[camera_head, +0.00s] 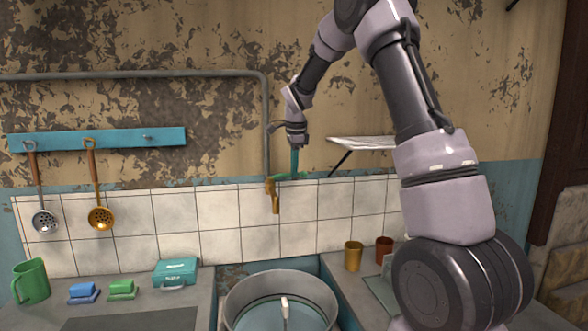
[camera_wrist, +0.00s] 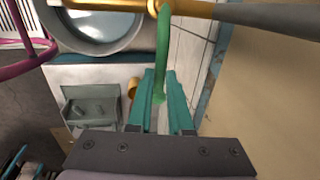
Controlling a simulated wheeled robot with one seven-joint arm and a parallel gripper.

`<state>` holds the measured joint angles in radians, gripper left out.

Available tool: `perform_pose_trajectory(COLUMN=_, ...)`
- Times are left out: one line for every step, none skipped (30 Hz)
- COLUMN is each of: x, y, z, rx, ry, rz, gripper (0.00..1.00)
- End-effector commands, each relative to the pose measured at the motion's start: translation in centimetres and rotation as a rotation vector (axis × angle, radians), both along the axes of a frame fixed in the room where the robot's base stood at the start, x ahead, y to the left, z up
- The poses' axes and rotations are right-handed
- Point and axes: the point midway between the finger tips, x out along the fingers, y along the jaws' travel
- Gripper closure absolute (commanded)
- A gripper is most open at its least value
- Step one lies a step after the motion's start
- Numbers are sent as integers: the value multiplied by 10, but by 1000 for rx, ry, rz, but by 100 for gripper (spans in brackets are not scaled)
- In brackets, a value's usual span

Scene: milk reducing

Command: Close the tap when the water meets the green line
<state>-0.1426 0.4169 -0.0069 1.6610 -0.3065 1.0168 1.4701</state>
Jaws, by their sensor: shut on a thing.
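The brass tap (camera_head: 275,199) sticks out of the tiled wall on a grey pipe, with a green lever handle (camera_wrist: 163,45). My gripper (camera_head: 294,173) is at the tap, its teal fingers pointing down. In the wrist view, its two fingers (camera_wrist: 160,75) are closed around the free end of the green handle. A large metal pot (camera_head: 230,311) stands below the tap. Its inside looks pale blue, with a thin white upright piece (camera_head: 285,307) in the middle. The pot also shows in the wrist view (camera_wrist: 134,34).
A white wall shelf (camera_head: 362,143) is just right of my gripper. Two cups (camera_head: 353,256) stand on the right counter. A green mug (camera_head: 31,281), two small boxes and a teal case (camera_head: 175,271) are on the left counter. Ladles hang from a blue rack (camera_head: 110,138).

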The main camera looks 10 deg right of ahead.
Motion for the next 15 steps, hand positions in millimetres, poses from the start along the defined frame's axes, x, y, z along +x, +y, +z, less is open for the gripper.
perform_pose_trajectory(x=0, y=0, z=1, rx=0, ry=-2, rz=0, gripper=100)
perform_pose_trajectory(x=0, y=0, z=1, rx=0, ry=-2, rz=0, gripper=100)
perform_pose_trajectory(x=0, y=0, z=1, rx=0, ry=-2, rz=0, gripper=100)
perform_pose_trajectory(x=0, y=0, z=1, rx=0, ry=-2, rz=0, gripper=100)
perform_pose_trajectory(x=0, y=0, z=1, rx=0, ry=-2, rz=0, gripper=100)
perform_pose_trajectory(x=0, y=0, z=1, rx=0, ry=-2, rz=0, gripper=100)
perform_pose_trajectory(x=0, y=0, z=1, rx=0, ry=-2, rz=0, gripper=100)
perform_pose_trajectory(x=0, y=0, z=1, rx=-1, ry=-2, rz=-2, gripper=100)
perform_pose_trajectory(x=0, y=0, z=1, rx=0, ry=-2, rz=-8, gripper=100)
perform_pose_trajectory(x=-1, y=0, z=1, rx=0, ry=-2, rz=-18, gripper=100)
perform_pose_trajectory(x=-2, y=1, z=1, rx=-1, ry=-2, rz=-32, gripper=100)
perform_pose_trajectory(x=-5, y=2, z=1, rx=-1, ry=-2, rz=-56, gripper=100)
perform_pose_trajectory(x=-7, y=2, z=1, rx=-1, ry=-2, rz=-81, gripper=100)
perform_pose_trajectory(x=-9, y=3, z=1, rx=-2, ry=-2, rz=-103, gripper=100)
perform_pose_trajectory(x=-11, y=3, z=1, rx=-2, ry=-2, rz=-139, gripper=100)
